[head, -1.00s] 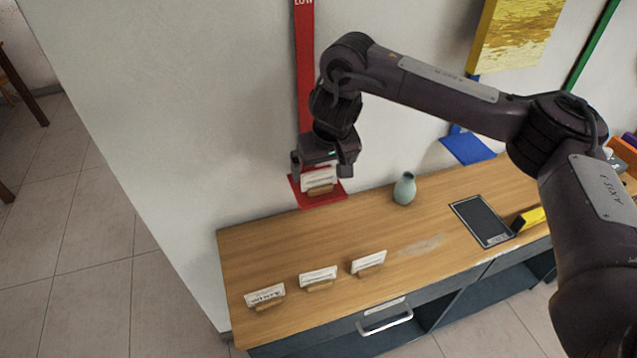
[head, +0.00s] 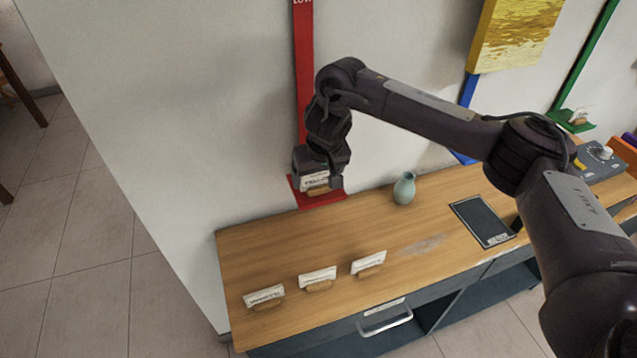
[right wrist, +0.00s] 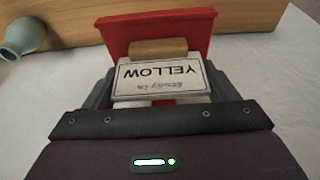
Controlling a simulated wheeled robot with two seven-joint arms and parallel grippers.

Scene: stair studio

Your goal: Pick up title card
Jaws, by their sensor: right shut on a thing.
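A white title card (head: 315,180) on a small wooden holder is at the red shelf (head: 322,200) on the wall. In the right wrist view the card (right wrist: 160,82) reads YELLOW, upside down, with its wooden holder (right wrist: 159,47) against the red shelf (right wrist: 158,25). My right gripper (head: 318,180) is shut on this card, one finger at each side. Three more title cards in wooden holders stand on the wooden counter: left (head: 264,296), middle (head: 318,276) and right (head: 368,263). My left gripper is out of view.
A pale green vase (head: 404,188) stands on the counter (head: 240,262) right of the red shelf. A dark tablet-like panel (head: 483,221) lies further right. A green shelf (head: 573,125) holds another card. The counter front has a drawer handle (head: 385,322).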

